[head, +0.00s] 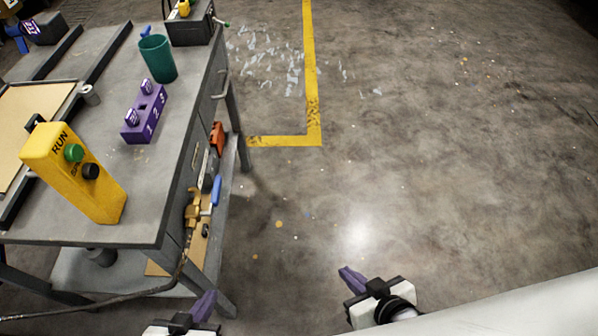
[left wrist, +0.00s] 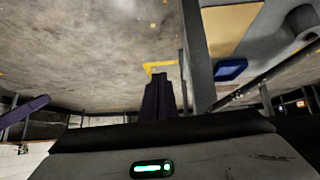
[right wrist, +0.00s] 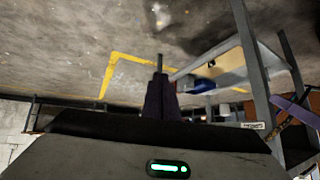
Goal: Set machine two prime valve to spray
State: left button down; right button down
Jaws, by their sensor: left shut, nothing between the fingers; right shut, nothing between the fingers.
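No valve marked as machine two's prime valve can be made out. My right gripper (head: 350,280) is shut and empty over the floor to the right.
The grey bench (head: 120,215) holds a yellow RUN box (head: 78,178) with green and black buttons, a purple block (head: 145,115) numbered 1 to 3, and a teal cup (head: 157,58). Tools lie on its lower shelf. The floor (head: 430,150) to the right is clear, with yellow line (head: 311,75).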

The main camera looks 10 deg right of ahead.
aim_at(214, 201)
jog(key=z, duration=0.55)
jog(key=k, duration=0.5)
jog(key=u, duration=0.7)
jog(key=i, duration=0.55)
jog(key=k, duration=0.55)
jog(key=z, duration=1.4)
jog(key=i, duration=0.9)
jog(key=u, duration=1.6)
